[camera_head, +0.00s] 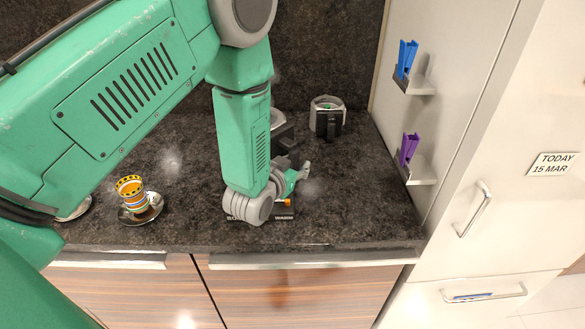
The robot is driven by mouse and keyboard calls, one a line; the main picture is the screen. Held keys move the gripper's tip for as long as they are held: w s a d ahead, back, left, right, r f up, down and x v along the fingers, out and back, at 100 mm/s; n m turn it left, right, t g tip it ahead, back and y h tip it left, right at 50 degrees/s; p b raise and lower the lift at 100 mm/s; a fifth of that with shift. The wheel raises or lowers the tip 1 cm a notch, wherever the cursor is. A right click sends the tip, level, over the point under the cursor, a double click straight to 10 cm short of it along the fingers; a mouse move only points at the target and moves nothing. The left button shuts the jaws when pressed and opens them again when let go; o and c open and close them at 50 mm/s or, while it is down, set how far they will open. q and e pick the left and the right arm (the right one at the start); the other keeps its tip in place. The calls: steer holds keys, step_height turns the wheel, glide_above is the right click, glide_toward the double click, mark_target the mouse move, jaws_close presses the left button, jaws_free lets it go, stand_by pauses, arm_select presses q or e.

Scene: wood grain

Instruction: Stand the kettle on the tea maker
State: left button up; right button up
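My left arm reaches down across the counter, and its gripper (303,171) is small and partly hidden by my own wrist. I cannot tell whether it is open or shut, or whether it touches anything. A low black base with white lettering and an orange switch (284,214), seemingly the tea maker, is at the counter's front, largely hidden behind my wrist. A black and grey vessel (284,138) stands behind my forearm, partly covered. A second grey and black vessel (327,122) stands upright farther back right. I cannot tell which one is the kettle. My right gripper is out of view.
A striped cup (136,193) stands on a saucer (126,218) at the left; another saucer (78,210) is partly hidden by my arm. Blue (406,58) and purple (409,148) clips sit in wall holders at right. The dark counter (365,205) is clear at front right.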

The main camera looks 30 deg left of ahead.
arm_select(q)
steer(key=d+b+v, duration=0.1)
steer(key=b+v, duration=0.1)
steer(key=v, duration=1)
steer(key=s+f+g, duration=0.7)
steer(key=s+f, duration=0.3)
steer(key=f, duration=0.5)
steer(key=s+f+g, duration=0.3)
steer(key=s, duration=0.4)
steer(key=s+f+g+h, duration=0.1)
steer(key=s+f+g, duration=0.3)
steer(key=s, duration=0.4)
steer(key=shift+f, duration=0.3)
steer(key=shift+w+f, duration=0.1)
step_height(320, 180, down, 12)
steer(key=b, duration=1.2)
steer(key=shift+f+b, duration=0.2)
steer(key=shift+b, duration=0.2)
